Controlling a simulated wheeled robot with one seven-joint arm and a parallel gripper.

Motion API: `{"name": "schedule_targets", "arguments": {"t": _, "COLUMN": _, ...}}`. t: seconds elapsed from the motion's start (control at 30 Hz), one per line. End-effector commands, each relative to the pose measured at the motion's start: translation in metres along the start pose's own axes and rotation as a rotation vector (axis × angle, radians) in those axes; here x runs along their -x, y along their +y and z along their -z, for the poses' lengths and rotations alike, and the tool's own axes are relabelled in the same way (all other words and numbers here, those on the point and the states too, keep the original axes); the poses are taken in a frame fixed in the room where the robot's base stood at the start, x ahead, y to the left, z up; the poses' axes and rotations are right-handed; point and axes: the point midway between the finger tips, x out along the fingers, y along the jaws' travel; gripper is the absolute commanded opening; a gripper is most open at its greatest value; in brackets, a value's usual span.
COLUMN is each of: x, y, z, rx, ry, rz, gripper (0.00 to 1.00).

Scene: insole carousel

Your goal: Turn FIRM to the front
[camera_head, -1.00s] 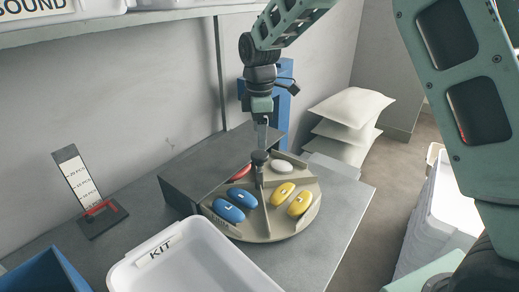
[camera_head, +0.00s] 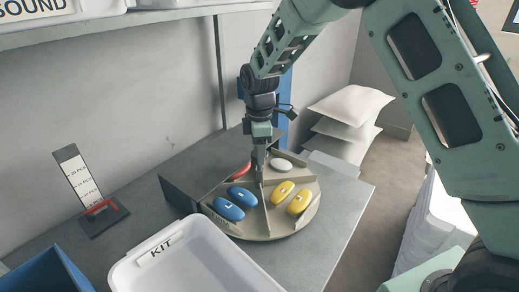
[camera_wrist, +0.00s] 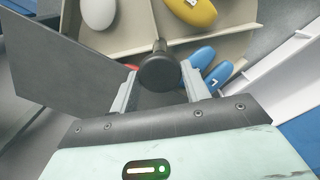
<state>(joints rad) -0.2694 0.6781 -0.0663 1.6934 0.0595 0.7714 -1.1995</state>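The round tan carousel (camera_head: 270,236) stands on the grey table, divided into compartments by low walls. Two blue insoles (camera_head: 236,205) lie at its front left and two yellow insoles (camera_head: 291,197) at its front right. A white piece (camera_head: 281,164) lies at the back right, and a red piece (camera_head: 241,170) shows partly at the back left. A rim label at the front left is too small to read. My gripper (camera_head: 259,167) points down at the carousel's centre. In the wrist view its open fingers (camera_wrist: 159,82) stand on either side of the black centre knob (camera_wrist: 160,72).
A grey upright panel (camera_head: 180,193) stands close behind the carousel's left side. A white KIT bin (camera_head: 133,272) is at the front, a blue bin (camera_head: 48,272) at the front left. A scale stand (camera_head: 103,219) is at the left, and white sacks (camera_head: 350,105) are behind.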

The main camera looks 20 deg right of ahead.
Motion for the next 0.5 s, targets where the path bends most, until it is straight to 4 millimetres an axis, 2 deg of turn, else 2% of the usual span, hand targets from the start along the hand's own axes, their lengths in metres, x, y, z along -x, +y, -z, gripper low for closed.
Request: {"name": "schedule_targets", "arguments": {"t": 0.5, "x": 0.001, "y": -0.0001, "z": -0.0003, "rx": 0.076, "ry": 0.0, "rz": 0.002, "gripper": 0.06}}
